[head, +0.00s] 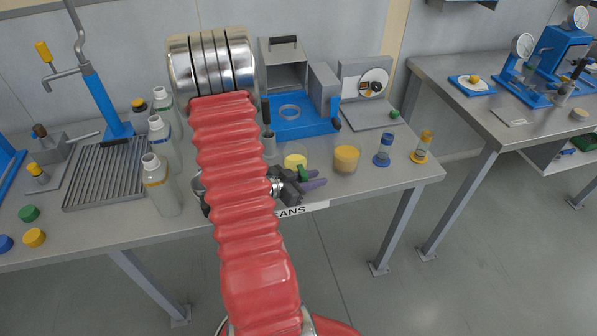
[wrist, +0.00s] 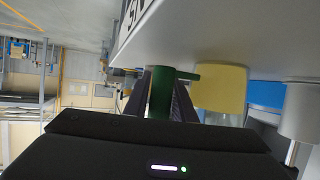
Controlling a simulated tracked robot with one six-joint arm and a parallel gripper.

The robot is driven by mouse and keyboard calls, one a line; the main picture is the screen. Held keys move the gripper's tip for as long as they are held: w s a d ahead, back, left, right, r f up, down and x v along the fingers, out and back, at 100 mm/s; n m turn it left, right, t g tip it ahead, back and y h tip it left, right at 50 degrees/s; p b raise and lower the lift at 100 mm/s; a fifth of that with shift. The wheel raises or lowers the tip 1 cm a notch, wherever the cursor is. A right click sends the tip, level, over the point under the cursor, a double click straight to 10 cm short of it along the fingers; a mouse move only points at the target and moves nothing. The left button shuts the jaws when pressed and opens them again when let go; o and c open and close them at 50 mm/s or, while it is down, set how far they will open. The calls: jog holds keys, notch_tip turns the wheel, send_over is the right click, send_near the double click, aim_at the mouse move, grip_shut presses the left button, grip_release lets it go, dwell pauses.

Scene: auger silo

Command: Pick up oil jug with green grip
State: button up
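The oil jug with the green grip (head: 295,162) is a clear vessel with yellow oil, standing near the front edge of the workbench. Its green grip (head: 303,174) points toward the front edge. In the wrist view the yellow jug body (wrist: 220,88) is right of centre, and the green grip (wrist: 160,92) stands between my two dark fingers. My gripper (head: 306,181) is at the grip, in front of the jug, and my red arm partly hides this area. The fingers flank the grip closely. I cannot tell whether they press on it.
A second vessel of yellow oil (head: 346,160) stands just right. A blue machine (head: 303,120) stands behind. White bottles (head: 161,185) and a ribbed tray (head: 105,172) are left.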

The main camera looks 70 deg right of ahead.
jog(key=shift+c, duration=0.3)
grip_shut()
dwell(0.5)
